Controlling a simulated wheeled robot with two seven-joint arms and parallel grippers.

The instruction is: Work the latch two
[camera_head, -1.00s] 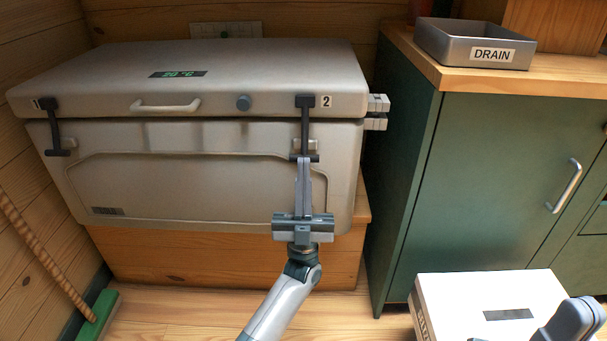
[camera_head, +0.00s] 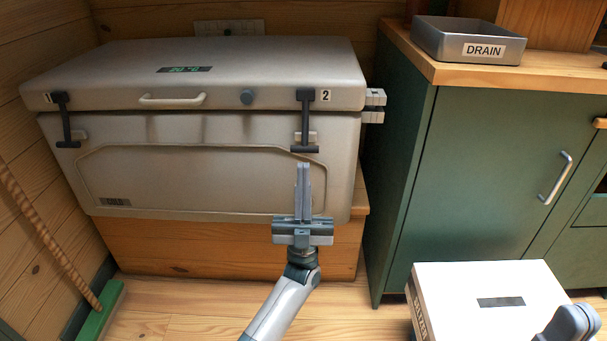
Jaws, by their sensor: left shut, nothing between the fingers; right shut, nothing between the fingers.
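Latch two (camera_head: 306,122) is a black T-shaped strap at the right of the cooler's front, beside the label "2". Its crossbar hangs down over a pale catch on the cooler body; whether it is hooked there I cannot tell. My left gripper (camera_head: 303,172) is shut and empty, pointing up just below the crossbar, with a small gap between. The cooler (camera_head: 200,180) is grey-beige with its lid (camera_head: 215,75) down. Latch one (camera_head: 66,120) hangs in a similar way at the left.
A green cabinet (camera_head: 480,180) stands close on the right, with a "DRAIN" tray (camera_head: 430,45) on top. A white box (camera_head: 490,295) is at the lower right. A green broom (camera_head: 98,310) leans at the left. Floor in front is partly clear.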

